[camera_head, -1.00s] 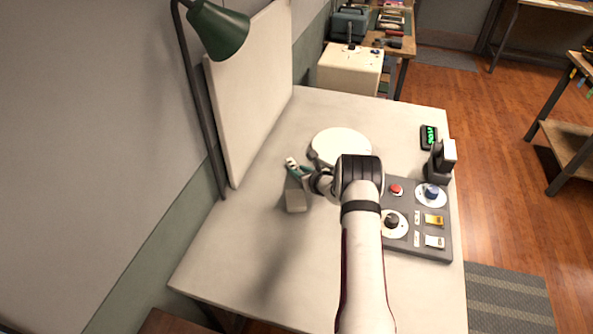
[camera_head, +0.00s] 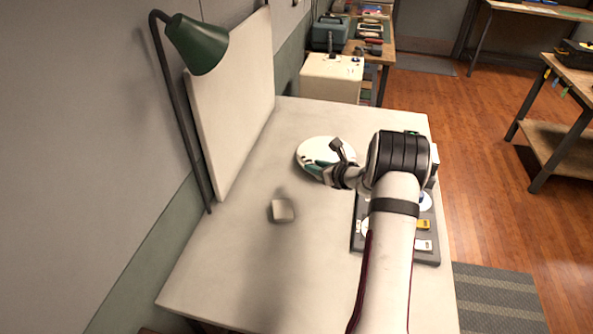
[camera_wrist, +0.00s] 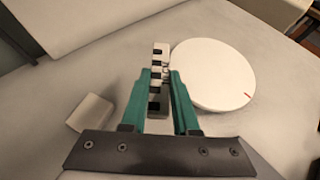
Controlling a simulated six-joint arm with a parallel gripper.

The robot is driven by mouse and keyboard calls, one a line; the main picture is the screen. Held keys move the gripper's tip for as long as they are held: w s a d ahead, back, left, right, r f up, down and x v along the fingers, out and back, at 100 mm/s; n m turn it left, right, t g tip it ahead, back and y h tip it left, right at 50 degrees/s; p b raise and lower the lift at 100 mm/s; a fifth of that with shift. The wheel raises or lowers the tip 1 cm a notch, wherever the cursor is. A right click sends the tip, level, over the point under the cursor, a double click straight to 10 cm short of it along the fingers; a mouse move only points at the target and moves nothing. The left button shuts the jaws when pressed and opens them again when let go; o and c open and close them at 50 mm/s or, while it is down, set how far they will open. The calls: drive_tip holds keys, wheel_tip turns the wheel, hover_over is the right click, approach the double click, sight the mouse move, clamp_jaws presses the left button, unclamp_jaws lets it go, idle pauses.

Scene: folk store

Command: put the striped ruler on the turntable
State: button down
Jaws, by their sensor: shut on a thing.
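My gripper (camera_wrist: 158,92) has teal fingers and is shut on the striped ruler (camera_wrist: 160,60), a short black and white banded piece that points away from the wrist. In the head view my gripper (camera_head: 316,167) is in front of the turntable, and the ruler is too small to make out clearly there. The turntable (camera_head: 322,145) is a round white disc on the table. In the wrist view the turntable (camera_wrist: 225,80) lies right of the ruler, with a red mark near its right rim. The ruler's tip is beside the disc's left edge in that view.
A small pale block (camera_head: 282,211) stands on the table (camera_head: 225,270), left of my arm. A dark control panel (camera_head: 428,256) is partly hidden by my arm. A green lamp (camera_head: 198,45) and a white upright board (camera_head: 235,110) border the left side.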

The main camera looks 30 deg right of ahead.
drive_tip(key=s+d+r+m+h, duration=0.1)
drive_tip(key=d+r+m+h, duration=0.1)
drive_tip(key=d, duration=0.6)
drive_tip(key=s+d+r+m+h, duration=0.1)
drive_tip(key=d+r+m+h, duration=0.15)
drive_tip(key=d, duration=0.45)
drive_tip(key=shift+g, duration=0.5)
drive_tip(key=w+a+f, duration=0.1)
drive_tip(key=w+f, duration=0.1)
drive_tip(key=w, duration=0.1)
drive_tip(key=w+a+f, duration=0.1)
drive_tip(key=w+f, duration=0.1)
drive_tip(key=w, duration=0.2)
drive_tip(key=w+a+f, duration=0.1)
drive_tip(key=w+f, duration=0.1)
drive_tip(key=w, duration=0.1)
drive_tip(key=shift+w+a+f, duration=0.2)
drive_tip(key=shift+w+a, duration=0.05)
wheel_tip(320, 180, down, 4)
drive_tip(key=shift+w+a+f, duration=0.1)
drive_tip(key=shift+w, duration=0.05)
drive_tip(key=shift+f, duration=0.1)
drive_tip(key=c, duration=0.7)
unclamp_jaws()
drive_tip(key=shift+o, duration=0.2)
